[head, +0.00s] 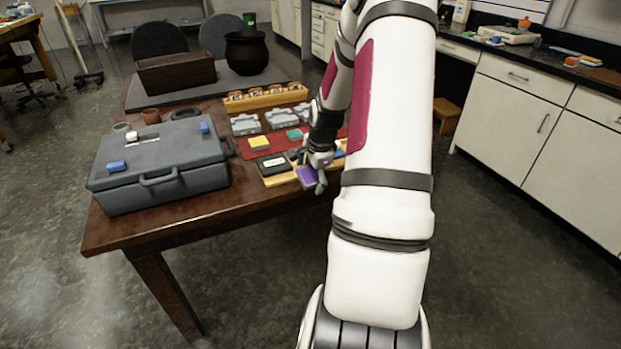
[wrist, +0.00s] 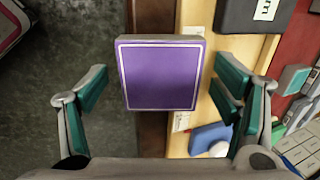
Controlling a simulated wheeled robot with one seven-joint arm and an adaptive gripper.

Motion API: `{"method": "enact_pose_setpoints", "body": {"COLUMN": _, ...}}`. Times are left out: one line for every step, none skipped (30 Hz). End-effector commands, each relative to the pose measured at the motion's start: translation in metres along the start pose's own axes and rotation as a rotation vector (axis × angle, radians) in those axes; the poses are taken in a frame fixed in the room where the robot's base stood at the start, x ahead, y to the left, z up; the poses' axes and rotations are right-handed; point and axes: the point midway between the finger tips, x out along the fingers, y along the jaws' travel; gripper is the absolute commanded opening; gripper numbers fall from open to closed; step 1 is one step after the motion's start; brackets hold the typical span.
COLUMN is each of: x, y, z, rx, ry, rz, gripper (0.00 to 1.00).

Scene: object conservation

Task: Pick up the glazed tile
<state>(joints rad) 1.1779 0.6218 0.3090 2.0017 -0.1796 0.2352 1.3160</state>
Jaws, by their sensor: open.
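A purple square tile with a thin pale border line and a grey edge, which I take as the glazed tile (wrist: 160,75), lies between my fingers in the wrist view. In the head view it shows as a purple patch (head: 307,177) at the table's front edge. My gripper (wrist: 160,90) is open, with one finger on each side of the tile and a gap on both sides. In the head view my gripper (head: 318,168) is beside the tile, and my arm hides part of the table. I cannot tell what supports the tile's underside.
A light wooden tray (wrist: 190,140) lies beneath and right of the tile, holding a blue object (wrist: 208,139). A black labelled box (head: 273,164) is close by. A grey toolbox (head: 160,160) fills the table's left. Yellow (head: 258,143) and teal (head: 294,134) pieces lie on a red mat.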

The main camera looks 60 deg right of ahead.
Motion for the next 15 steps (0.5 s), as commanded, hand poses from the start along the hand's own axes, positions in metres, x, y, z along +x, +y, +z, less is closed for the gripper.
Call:
{"method": "enact_pose_setpoints", "body": {"x": 0.0017, "y": -0.0001, "z": -0.0001, "rx": 0.000, "ry": 0.000, "rz": 0.000, "gripper": 0.82}}
{"method": "enact_pose_setpoints", "body": {"x": 0.0018, "y": -0.0001, "z": -0.0002, "rx": 0.000, "ry": 0.000, "rz": 0.000, "gripper": 0.82}}
{"method": "enact_pose_setpoints", "body": {"x": 0.0017, "y": -0.0002, "z": -0.0003, "rx": 0.000, "ry": 0.001, "rz": 0.000, "gripper": 0.82}}
{"method": "enact_pose_setpoints", "body": {"x": 0.0015, "y": -0.0002, "z": -0.0004, "rx": 0.000, "ry": 0.001, "rz": -0.001, "gripper": 0.82}}
{"method": "enact_pose_setpoints", "body": {"x": 0.0013, "y": -0.0002, "z": -0.0004, "rx": 0.000, "ry": 0.001, "rz": -0.001, "gripper": 0.82}}
{"method": "enact_pose_setpoints", "body": {"x": 0.0012, "y": -0.0003, "z": -0.0004, "rx": 0.000, "ry": 0.001, "rz": -0.001, "gripper": 0.82}}
{"method": "enact_pose_setpoints", "body": {"x": 0.0012, "y": -0.0003, "z": -0.0005, "rx": 0.000, "ry": 0.001, "rz": -0.001, "gripper": 0.82}}
{"method": "enact_pose_setpoints", "body": {"x": 0.0011, "y": -0.0003, "z": -0.0005, "rx": 0.000, "ry": 0.001, "rz": -0.001, "gripper": 0.75}}
{"method": "enact_pose_setpoints", "body": {"x": 0.0011, "y": -0.0003, "z": -0.0005, "rx": 0.000, "ry": 0.001, "rz": -0.001, "gripper": 0.66}}
{"method": "enact_pose_setpoints", "body": {"x": 0.0011, "y": -0.0003, "z": -0.0005, "rx": 0.000, "ry": 0.001, "rz": -0.001, "gripper": 0.59}}
{"method": "enact_pose_setpoints", "body": {"x": 0.0011, "y": -0.0003, "z": -0.0005, "rx": 0.000, "ry": 0.001, "rz": -0.001, "gripper": 0.52}}
{"method": "enact_pose_setpoints", "body": {"x": 0.0010, "y": -0.0003, "z": -0.0005, "rx": 0.000, "ry": 0.001, "rz": -0.001, "gripper": 0.43}}
{"method": "enact_pose_setpoints", "body": {"x": 0.0010, "y": -0.0003, "z": -0.0005, "rx": 0.000, "ry": 0.001, "rz": -0.001, "gripper": 0.36}}
{"method": "enact_pose_setpoints", "body": {"x": 0.0011, "y": -0.0003, "z": -0.0005, "rx": 0.000, "ry": 0.001, "rz": -0.001, "gripper": 0.30}}
{"method": "enact_pose_setpoints", "body": {"x": 0.0010, "y": -0.0003, "z": -0.0005, "rx": 0.000, "ry": 0.001, "rz": -0.001, "gripper": 0.25}}
